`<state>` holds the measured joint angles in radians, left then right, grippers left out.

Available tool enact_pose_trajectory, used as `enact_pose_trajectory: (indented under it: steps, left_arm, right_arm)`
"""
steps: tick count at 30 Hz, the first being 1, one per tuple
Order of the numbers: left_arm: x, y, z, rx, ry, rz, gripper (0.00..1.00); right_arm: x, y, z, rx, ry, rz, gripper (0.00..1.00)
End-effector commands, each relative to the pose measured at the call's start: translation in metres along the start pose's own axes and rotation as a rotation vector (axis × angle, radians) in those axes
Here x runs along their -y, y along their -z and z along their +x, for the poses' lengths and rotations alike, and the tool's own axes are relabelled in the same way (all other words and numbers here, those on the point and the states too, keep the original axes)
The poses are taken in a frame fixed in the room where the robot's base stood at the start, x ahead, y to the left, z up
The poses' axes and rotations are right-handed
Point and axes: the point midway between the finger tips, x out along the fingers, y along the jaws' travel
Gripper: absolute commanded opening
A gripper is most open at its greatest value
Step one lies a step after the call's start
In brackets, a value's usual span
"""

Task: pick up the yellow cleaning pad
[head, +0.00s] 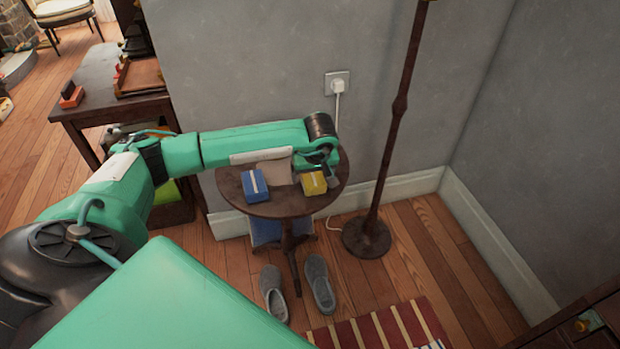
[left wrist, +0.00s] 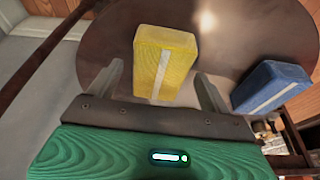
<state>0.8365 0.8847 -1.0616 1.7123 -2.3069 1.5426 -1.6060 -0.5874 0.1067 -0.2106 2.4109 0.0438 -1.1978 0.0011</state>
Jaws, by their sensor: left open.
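The yellow cleaning pad (head: 313,183) with a pale stripe lies on the right part of a small round dark table (head: 272,209). In the left wrist view the yellow pad (left wrist: 164,62) stands between the two fingers of my left gripper (left wrist: 160,85), which are spread apart. A gap shows on each side of the pad, and it is not gripped. A blue pad (head: 255,186) with a pale stripe lies on the left part of the table; it also shows at the right of the left wrist view (left wrist: 270,87). My right gripper is not in view.
A floor lamp's dark pole (head: 391,130) stands right of the table. A wall socket with a plug (head: 338,85) is behind. Grey slippers (head: 319,284) and a striped rug (head: 385,328) lie on the floor in front. A wooden desk (head: 95,90) stands at the left.

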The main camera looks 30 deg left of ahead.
Motion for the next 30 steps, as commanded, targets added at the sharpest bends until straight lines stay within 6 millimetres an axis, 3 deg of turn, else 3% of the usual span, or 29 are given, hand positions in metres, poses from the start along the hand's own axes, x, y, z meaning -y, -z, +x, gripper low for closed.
enact_pose_trajectory:
  steps: [1, 6, 9, 23, 26, 30]
  left_arm:
    - [0.0, 0.0, 0.0, 0.0, 0.0, 0.0, 0.82]
    - [0.0, 0.0, 0.0, 0.0, 0.0, 0.0, 0.48]
    - [0.0, 0.0, 0.0, 0.0, 0.0, 0.0, 0.34]
    - [0.0, 0.004, -0.01, -0.002, -0.001, -0.001, 0.33]
    - [-0.001, 0.009, -0.025, -0.004, -0.003, -0.001, 0.33]
    - [-0.001, 0.02, -0.061, -0.005, -0.004, -0.001, 0.33]
  right_arm:
    - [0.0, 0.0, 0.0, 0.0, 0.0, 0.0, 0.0]
    - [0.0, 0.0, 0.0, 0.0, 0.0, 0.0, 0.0]
    - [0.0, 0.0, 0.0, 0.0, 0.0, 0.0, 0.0]
    - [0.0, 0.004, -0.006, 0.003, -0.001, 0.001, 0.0]
    - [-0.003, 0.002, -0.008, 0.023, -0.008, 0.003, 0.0]
    - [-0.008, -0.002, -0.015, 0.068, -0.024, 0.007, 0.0]
